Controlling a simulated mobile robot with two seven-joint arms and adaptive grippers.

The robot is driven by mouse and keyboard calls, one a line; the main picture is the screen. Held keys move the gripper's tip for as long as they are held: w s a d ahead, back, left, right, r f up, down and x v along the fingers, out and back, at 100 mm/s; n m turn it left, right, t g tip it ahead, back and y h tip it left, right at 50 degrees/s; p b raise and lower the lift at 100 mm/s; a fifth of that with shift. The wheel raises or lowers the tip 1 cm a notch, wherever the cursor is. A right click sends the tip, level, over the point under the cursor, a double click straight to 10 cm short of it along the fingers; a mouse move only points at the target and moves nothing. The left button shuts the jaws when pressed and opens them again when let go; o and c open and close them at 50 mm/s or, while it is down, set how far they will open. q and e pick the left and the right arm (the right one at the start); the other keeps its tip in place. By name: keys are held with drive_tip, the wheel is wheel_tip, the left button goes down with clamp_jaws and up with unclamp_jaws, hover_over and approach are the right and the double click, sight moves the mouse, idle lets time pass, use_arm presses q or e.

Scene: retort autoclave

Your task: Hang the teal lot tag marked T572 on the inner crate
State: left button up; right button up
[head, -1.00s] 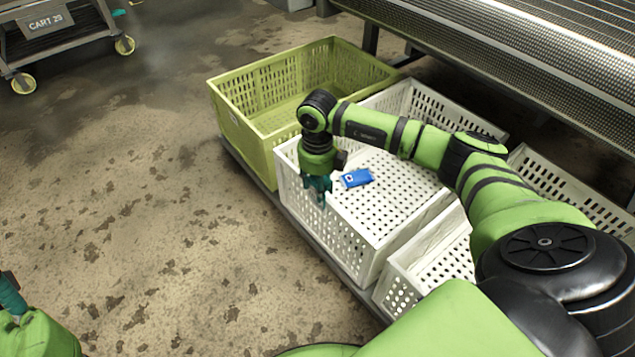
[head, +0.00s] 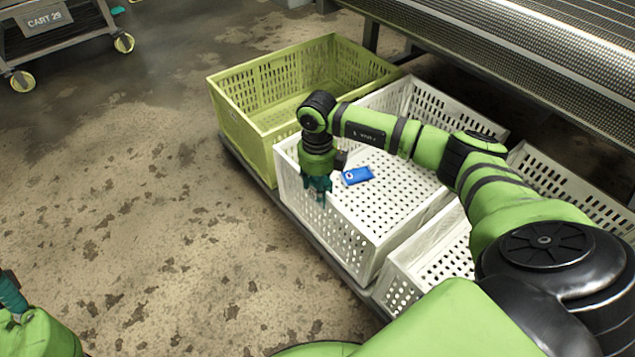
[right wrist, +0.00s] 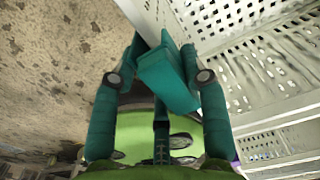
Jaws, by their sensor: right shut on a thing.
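My right gripper (head: 318,190) points down at the left wall of the middle white crate (head: 345,238). In the right wrist view its teal fingers (right wrist: 162,48) are shut on a teal lot tag (right wrist: 168,78). The crate's rim (right wrist: 143,22) runs up to the tag between the fingers; I cannot tell whether the tag sits over it or only close to it. The mark on the tag is not readable. A teal part of my left gripper (head: 10,292) shows at the lower left edge, mostly cut off.
A blue item with a white patch (head: 357,175) lies in the middle white crate. A yellow-green crate (head: 245,140) stands behind it and another white crate (head: 405,290) in front. A perforated metal conveyor (head: 540,50) is at the upper right. Open floor lies left; a cart (head: 50,18) stands far left.

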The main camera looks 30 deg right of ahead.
drive_tip(key=shift+f+b, duration=0.6)
drive_tip(key=shift+f, duration=0.45)
drive_tip(key=o, duration=1)
drive_tip(key=shift+r, duration=0.2)
wheel_tip(320, 180, up, 12)
drive_tip(key=shift+f, duration=0.1)
